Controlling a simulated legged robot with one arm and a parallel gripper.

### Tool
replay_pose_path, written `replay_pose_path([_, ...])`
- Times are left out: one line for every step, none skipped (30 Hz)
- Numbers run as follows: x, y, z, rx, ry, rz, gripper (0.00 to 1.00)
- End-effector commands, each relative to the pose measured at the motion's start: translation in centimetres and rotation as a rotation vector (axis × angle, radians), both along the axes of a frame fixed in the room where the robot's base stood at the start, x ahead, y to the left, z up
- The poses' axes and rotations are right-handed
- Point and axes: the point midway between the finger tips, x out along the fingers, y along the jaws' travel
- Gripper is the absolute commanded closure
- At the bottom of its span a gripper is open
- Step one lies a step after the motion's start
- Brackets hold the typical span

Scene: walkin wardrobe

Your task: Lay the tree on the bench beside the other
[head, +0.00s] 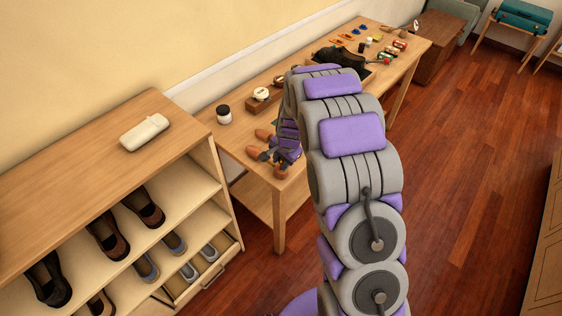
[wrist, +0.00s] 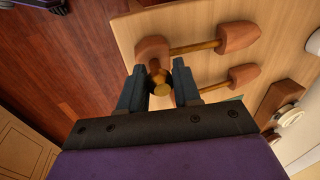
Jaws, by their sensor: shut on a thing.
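The tree in my gripper (wrist: 159,84) has a brown wooden heel block, a brass rod and a wooden toe (wrist: 240,38). My fingers are shut on the round brass knob at its heel end. The tree lies over the bench top (wrist: 126,33); I cannot tell whether it touches it. The other tree (wrist: 245,76) lies beside it, roughly parallel, with its heel end hidden behind my gripper. In the head view, my gripper (head: 277,157) is low over the near end of the bench (head: 233,134), with wooden tree parts around it, partly covered by my arm.
A dark-lidded jar (head: 224,114) and a brush with a tin (head: 262,97) stand along the wall side. Dark shoes (head: 341,57) and small care items sit farther along the bench. A shoe shelf (head: 165,108) with a pale case (head: 145,132) stands at left. The floor at right is clear.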

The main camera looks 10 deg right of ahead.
Motion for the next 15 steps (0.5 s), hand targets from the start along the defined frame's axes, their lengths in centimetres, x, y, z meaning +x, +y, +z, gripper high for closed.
replay_pose_path([0.00,-0.03,0.03,0.000,0.000,0.000,1.00])
replay_pose_path([0.03,-0.02,0.04,-0.001,-0.001,0.000,1.00])
replay_pose_path([0.03,0.03,0.04,-0.001,0.000,0.000,0.64])
replay_pose_path([0.03,0.09,0.05,-0.001,0.000,0.000,0.61])
replay_pose_path([0.03,0.14,0.05,-0.002,0.000,0.000,0.58])
replay_pose_path([0.02,0.21,0.06,-0.002,0.000,0.000,0.54])
replay_pose_path([0.03,0.22,0.07,-0.003,-0.001,-0.001,0.52])
replay_pose_path([0.02,0.22,0.08,-0.003,-0.001,-0.001,0.49])
replay_pose_path([0.02,0.23,0.08,-0.003,-0.001,-0.001,0.45])
replay_pose_path([0.03,0.25,0.09,-0.003,-0.001,-0.001,0.42])
replay_pose_path([0.03,0.26,0.09,-0.003,-0.001,-0.001,0.41])
replay_pose_path([0.03,0.28,0.10,-0.004,-0.002,-0.001,0.41])
replay_pose_path([0.03,0.28,0.09,-0.003,-0.001,-0.001,0.41])
replay_pose_path([0.04,0.26,0.10,-0.004,-0.002,-0.001,0.41])
replay_pose_path([0.04,0.23,0.09,-0.003,-0.001,-0.001,0.41])
